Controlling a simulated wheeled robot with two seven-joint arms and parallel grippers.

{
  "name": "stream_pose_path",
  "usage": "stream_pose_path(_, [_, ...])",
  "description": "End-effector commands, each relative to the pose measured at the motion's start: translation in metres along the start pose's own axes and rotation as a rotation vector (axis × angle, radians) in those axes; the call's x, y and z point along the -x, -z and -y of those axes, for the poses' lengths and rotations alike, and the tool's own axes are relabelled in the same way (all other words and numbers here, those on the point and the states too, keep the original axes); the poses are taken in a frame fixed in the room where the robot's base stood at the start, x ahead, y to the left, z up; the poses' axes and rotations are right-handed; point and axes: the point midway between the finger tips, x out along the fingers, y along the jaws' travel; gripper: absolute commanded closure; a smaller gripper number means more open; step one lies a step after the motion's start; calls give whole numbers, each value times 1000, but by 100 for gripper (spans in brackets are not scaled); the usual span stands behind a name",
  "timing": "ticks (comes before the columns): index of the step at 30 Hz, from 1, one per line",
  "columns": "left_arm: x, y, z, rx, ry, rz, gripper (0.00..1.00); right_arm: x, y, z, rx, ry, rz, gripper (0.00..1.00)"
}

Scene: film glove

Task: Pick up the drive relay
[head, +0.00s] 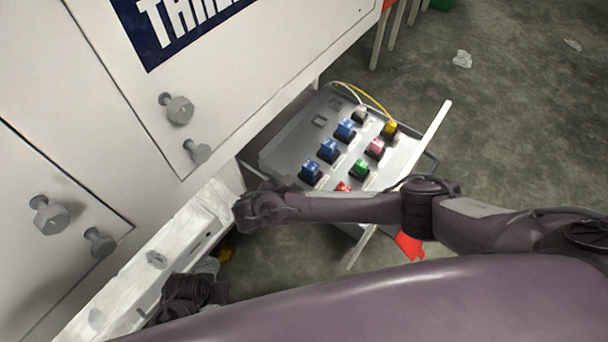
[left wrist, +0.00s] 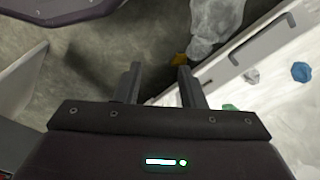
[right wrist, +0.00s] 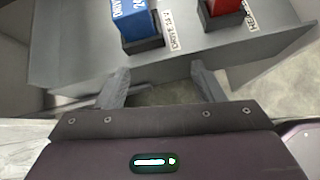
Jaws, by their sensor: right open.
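A blue relay (right wrist: 133,22) with a partly cut-off label starting "DRIV" sits upright in a dark socket in the right wrist view. It appears to be the nearest blue relay (head: 311,170) on the grey panel (head: 285,150) in the head view. My right gripper (right wrist: 160,88) is open and empty, short of the panel's near edge; its hand (head: 258,207) shows left of the panel. My left gripper (left wrist: 158,85) is open and empty above the floor, beside a white drawer; its dark hand (head: 188,295) shows low in the head view.
A red relay (right wrist: 225,14) sits right of the blue one. More blue relays, a green (head: 360,168), a pink (head: 375,147) and a yellow one (head: 389,129) share the panel. A white cabinet (head: 80,100) with knobs and an open drawer (head: 130,285) stand left. Open floor lies right.

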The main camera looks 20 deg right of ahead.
Motion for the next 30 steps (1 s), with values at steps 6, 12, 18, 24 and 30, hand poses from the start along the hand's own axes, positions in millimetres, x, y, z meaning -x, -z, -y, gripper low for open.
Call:
stream_pose_path(6, [23,9,-2,-7,0,-3,64,8,-33,-7,157,-60,241,38])
stream_pose_path(12, [36,10,-3,-12,-1,-1,64,-6,-41,-9,170,-60,264,38])
stream_pose_path(18, [53,11,-5,-19,-2,2,64,-30,-45,-14,167,-59,263,38])
stream_pose_path(24, [76,10,-7,-27,-3,9,64,-57,-50,-20,167,-59,260,38])
stream_pose_path(30, [82,10,-7,-29,-3,12,64,-64,-52,-21,168,-60,258,38])
